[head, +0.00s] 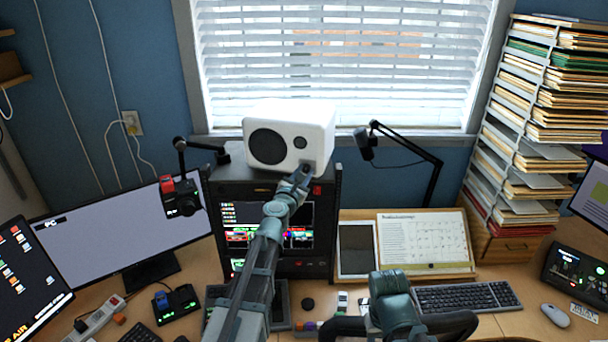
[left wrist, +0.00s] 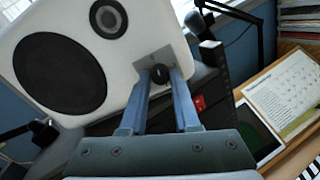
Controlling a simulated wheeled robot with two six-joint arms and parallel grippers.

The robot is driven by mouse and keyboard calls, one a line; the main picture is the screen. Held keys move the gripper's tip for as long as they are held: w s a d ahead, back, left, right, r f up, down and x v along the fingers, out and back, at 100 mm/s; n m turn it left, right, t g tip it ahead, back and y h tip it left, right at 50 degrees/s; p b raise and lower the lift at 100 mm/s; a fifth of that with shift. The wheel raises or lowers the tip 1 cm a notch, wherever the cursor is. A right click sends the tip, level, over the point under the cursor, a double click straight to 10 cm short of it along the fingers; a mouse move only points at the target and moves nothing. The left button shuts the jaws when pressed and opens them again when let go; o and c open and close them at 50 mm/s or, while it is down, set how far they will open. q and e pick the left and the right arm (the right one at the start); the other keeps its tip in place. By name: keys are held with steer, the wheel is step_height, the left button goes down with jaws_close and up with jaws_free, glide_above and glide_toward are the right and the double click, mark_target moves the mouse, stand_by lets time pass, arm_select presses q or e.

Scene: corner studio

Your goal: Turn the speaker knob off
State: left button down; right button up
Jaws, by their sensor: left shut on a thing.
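The white speaker (head: 315,133) stands on top of a black equipment rack in the head view, with a large dark cone and a small dark tweeter on its front. My left gripper (head: 298,180) reaches up to the speaker's lower right front corner. In the left wrist view the speaker (left wrist: 150,30) fills the upper left, and my left gripper (left wrist: 160,76) has its two fingers on either side of the small black knob (left wrist: 160,74), shut on it. The knob sits on a grey plate. In the head view the gripper hides the knob.
The black rack (head: 325,225) with lit screens stands under the speaker. A tablet (head: 356,247) and a calendar board (head: 425,238) lie right of the rack.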

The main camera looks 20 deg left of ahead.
arm_select(q)
steer(key=shift+s+n, duration=0.1)
steer(key=shift+n, duration=0.8)
arm_select(e)
steer(key=shift+f, duration=0.15)
arm_select(q)
steer(key=c, duration=0.6)
jaws_free()
steer(key=shift+c, duration=0.2)
